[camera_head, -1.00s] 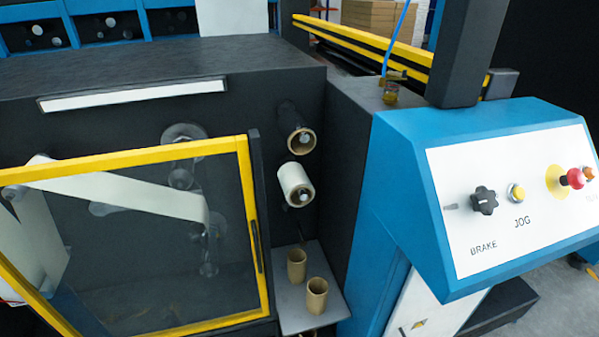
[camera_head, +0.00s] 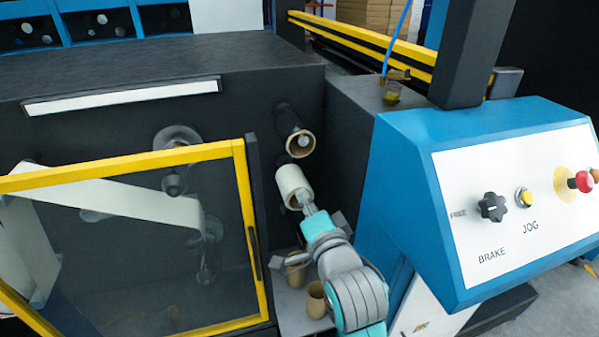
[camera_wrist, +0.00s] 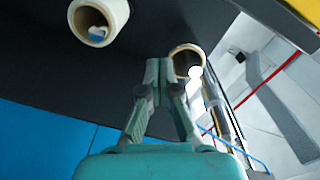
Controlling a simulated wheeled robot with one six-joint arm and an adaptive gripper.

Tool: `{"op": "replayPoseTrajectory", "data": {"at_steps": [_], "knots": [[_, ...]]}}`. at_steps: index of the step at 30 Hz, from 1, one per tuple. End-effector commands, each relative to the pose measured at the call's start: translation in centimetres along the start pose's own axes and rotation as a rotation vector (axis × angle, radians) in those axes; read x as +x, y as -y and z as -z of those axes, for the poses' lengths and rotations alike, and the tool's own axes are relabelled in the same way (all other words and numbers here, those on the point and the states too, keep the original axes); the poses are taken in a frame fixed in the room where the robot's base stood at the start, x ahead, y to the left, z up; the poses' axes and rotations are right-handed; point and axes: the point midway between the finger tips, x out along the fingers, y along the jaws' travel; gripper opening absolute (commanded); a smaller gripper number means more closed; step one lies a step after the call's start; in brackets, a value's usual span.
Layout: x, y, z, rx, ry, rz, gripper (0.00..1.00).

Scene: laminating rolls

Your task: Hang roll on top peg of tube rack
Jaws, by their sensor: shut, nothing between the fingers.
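The tube rack's pegs stick out of the dark machine panel. The white roll (camera_wrist: 118,12) with a peg end inside is at upper left, and the brown tube (camera_wrist: 176,58) is just right of the fingertips.
Two short brown tubes, one left (camera_head: 295,272) and one right (camera_head: 315,303), stand on a grey shelf (camera_head: 291,318) below, partly behind my arm. A yellow-framed clear guard (camera_head: 243,190) stands close on the left. A blue control console (camera_head: 400,150) stands on the right.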

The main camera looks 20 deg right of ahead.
Motion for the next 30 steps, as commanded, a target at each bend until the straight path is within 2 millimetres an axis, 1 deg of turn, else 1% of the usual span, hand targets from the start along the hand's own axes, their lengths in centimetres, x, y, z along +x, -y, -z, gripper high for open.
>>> {"op": "replayPoseTrajectory", "data": {"at_steps": [1,3,6,8,14,30], "knots": [[0.6,1.4,0.6,0.026,-0.005,0.010,0.00],[1.1,2.8,1.1,0.059,-0.009,0.014,0.00],[1.6,3.9,1.6,0.091,-0.012,0.017,0.00],[1.7,4.3,1.8,0.102,-0.012,0.018,0.00],[2.3,4.5,1.8,0.110,-0.012,0.017,0.00],[6.8,4.6,1.9,0.108,-0.012,0.018,0.00]]}}
